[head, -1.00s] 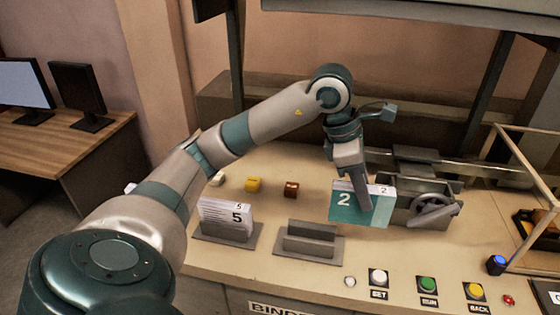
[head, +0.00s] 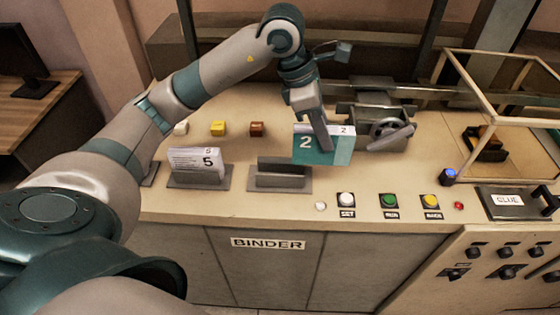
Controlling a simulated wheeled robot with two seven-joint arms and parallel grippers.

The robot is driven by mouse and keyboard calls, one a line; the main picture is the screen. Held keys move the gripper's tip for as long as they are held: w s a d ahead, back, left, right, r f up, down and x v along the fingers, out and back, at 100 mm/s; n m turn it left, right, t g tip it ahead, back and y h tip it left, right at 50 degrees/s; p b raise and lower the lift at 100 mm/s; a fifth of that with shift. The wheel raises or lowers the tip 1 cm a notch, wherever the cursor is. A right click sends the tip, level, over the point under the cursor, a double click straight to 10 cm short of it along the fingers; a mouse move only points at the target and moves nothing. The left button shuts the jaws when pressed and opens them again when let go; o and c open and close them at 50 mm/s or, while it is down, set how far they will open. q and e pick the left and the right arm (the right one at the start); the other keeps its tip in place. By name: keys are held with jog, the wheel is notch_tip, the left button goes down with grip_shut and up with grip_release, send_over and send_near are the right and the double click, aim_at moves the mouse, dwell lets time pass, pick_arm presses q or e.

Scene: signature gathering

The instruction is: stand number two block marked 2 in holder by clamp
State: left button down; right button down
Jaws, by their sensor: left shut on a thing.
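The number two block (head: 308,153), teal with a white top page area and marked 2, is held upright by my left gripper (head: 326,144). The gripper is shut on it from above, with one finger across its front face. The block is just left of the grey clamp with a handwheel (head: 372,122). An empty grey slotted holder (head: 280,181) sits in front and to the left of the block. Whether the block's bottom edge touches the bench cannot be told. My right gripper is not in view.
A white block marked 5 (head: 197,162) stands in a holder (head: 199,183) at the left. White, yellow (head: 218,128) and brown cubes (head: 257,129) lie behind. Buttons (head: 389,201) line the front edge. A framed enclosure (head: 500,67) stands at right.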

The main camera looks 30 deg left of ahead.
pick_arm(q)
jog(key=s+a+f+b, duration=0.3)
jog(key=a+f, duration=0.2)
jog(key=a, duration=0.4)
jog(key=shift+s+f+b, duration=0.15)
jog(key=shift+f+b, duration=0.25)
jog(key=shift+a+f, duration=0.1)
notch_tip(320, 180, down, 3)
jog(key=shift+r+b, duration=0.1)
jog(key=shift+b, duration=0.65)
jog(key=shift+f, duration=0.55)
